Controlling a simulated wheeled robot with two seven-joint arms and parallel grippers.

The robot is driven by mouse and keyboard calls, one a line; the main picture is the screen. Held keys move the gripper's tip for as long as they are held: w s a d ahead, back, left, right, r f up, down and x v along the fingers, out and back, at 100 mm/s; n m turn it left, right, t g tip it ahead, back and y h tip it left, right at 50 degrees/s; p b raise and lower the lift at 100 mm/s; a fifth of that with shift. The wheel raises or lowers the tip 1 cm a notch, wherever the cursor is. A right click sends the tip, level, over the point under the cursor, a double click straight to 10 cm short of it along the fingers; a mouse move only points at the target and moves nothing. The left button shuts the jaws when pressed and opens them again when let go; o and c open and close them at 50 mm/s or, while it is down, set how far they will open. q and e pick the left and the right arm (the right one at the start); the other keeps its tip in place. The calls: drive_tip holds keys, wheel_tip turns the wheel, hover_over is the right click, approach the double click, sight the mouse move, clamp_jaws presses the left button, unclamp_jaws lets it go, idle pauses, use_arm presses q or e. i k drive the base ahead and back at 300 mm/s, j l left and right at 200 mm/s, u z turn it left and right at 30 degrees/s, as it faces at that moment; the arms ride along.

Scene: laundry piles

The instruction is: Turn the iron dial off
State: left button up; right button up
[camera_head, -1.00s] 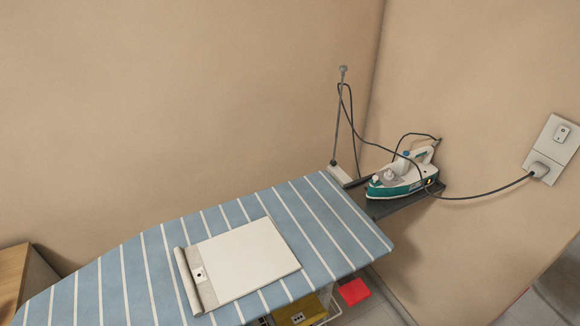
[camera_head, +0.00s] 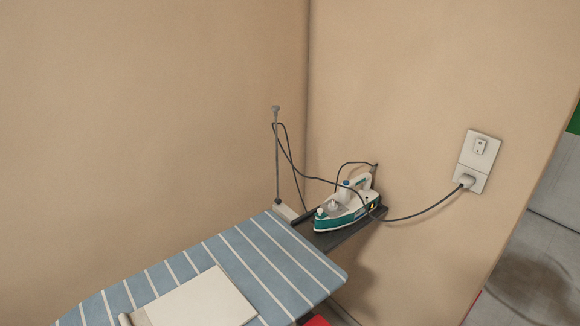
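The white and teal iron (camera_head: 345,208) sits on a dark rest (camera_head: 345,234) at the far right end of the ironing board (camera_head: 255,262). A small pale dial-like knob (camera_head: 333,205) shows on its upper front, but its setting is too small to read. A yellow-orange light spot shows at the iron's rear. Its dark cord (camera_head: 410,216) runs to a plug (camera_head: 466,181) in the wall outlet. Neither of my grippers is in view.
A folded white cloth (camera_head: 200,302) lies on the blue striped board. A thin cord-holder pole (camera_head: 277,155) stands by the iron rest. A wall switch (camera_head: 480,147) is above the plug. Walls close in behind the board; open floor (camera_head: 530,270) shows at the right.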

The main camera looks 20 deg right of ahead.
sight(332, 207)
drive_tip(key=k+l, duration=0.1)
drive_tip(key=l, duration=0.45)
drive_tip(key=k+l, duration=0.1)
drive_tip(key=l, duration=0.45)
drive_tip(key=k+l, duration=0.1)
drive_tip(key=l, duration=1.05)
drive_tip(key=k+l, duration=0.15)
drive_tip(key=l, duration=0.4)
drive_tip(key=k+l, duration=0.1)
drive_tip(key=l, duration=0.45)
